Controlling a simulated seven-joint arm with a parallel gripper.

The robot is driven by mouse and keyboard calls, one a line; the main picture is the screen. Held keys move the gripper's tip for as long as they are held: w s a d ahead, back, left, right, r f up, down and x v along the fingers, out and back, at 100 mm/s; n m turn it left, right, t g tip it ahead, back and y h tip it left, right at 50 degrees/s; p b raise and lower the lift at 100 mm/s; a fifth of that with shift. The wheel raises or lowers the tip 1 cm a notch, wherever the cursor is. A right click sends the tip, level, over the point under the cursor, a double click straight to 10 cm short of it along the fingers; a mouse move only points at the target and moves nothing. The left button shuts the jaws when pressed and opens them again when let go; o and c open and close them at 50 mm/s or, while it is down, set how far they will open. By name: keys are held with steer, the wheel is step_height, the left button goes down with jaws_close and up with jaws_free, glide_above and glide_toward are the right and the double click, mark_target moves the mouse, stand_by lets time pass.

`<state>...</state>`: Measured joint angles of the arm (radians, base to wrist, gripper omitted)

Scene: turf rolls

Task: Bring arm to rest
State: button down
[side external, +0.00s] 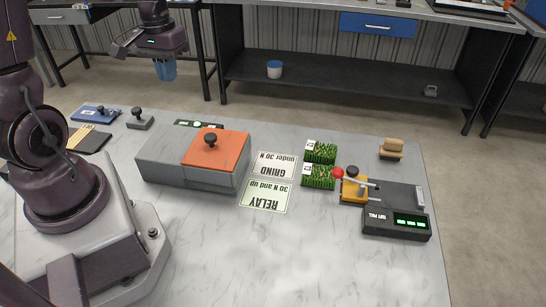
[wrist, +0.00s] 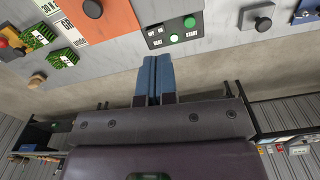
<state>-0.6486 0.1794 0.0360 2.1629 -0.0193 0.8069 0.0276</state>
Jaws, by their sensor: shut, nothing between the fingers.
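My gripper (side external: 165,70) has blue fingers and is raised beyond the far left part of the table in the side external view. In the wrist view the two blue fingers (wrist: 154,80) are together, with nothing between them. The gripper is apart from everything on the table. My arm stands at the left, its base on the table. Two green turf pieces (side external: 320,152) (side external: 318,177) lie to the right of the two signs, each with a white tag.
A grey box (side external: 160,165) with an orange lid (side external: 228,147) and black knob stands mid-table. Signs GRIND (side external: 275,164) and RELAY (side external: 266,196) lie beside it. A pull tester (side external: 396,224) and brown brush (side external: 391,148) are at right. The front table is clear.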

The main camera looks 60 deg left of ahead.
steer(key=s+d+r+m+t, duration=0.2)
steer(key=d+r, duration=0.4)
steer(key=d, duration=0.3)
steer(key=s+d+r+m+t, duration=0.2)
steer(key=d+r+m, duration=0.3)
steer(key=d, duration=0.5)
step_height(320, 180, up, 2)
steer(key=shift+s+d+r+m+t, duration=0.1)
steer(key=shift+s+d+m+t, duration=0.25)
steer(key=shift+t, duration=0.45)
